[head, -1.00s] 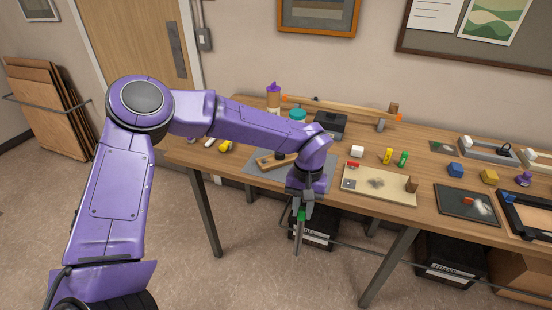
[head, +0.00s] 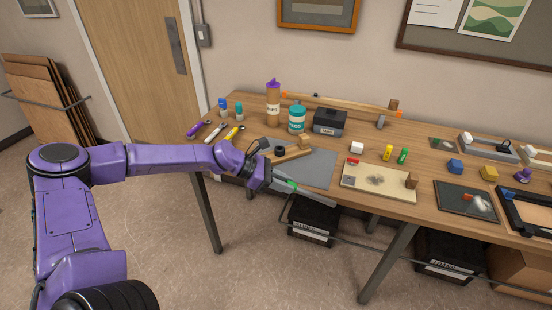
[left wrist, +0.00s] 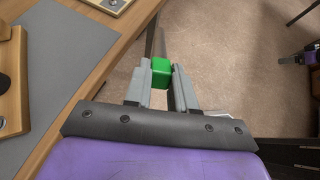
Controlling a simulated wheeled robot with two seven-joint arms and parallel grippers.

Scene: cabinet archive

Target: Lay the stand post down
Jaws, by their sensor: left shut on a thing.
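My left gripper (head: 288,185) is shut on a slim grey post with a green part, which I take as the stand post (head: 315,198). The post slants right and slightly down in the head view, along the table's front edge. In the left wrist view the green part (left wrist: 160,72) sits between the grey fingers, with floor behind it. The far end of the post is hard to make out there. A wooden base (head: 294,154) with a dark ring lies on the grey mat (head: 318,170), behind the gripper.
The mat's right side is bare. A pale board (head: 375,184) lies right of it. A brown bottle (head: 273,105), a teal-lidded jar (head: 297,120) and a dark box (head: 330,121) stand behind. Pens and tools lie at the left. A black bin (head: 314,220) is under the table.

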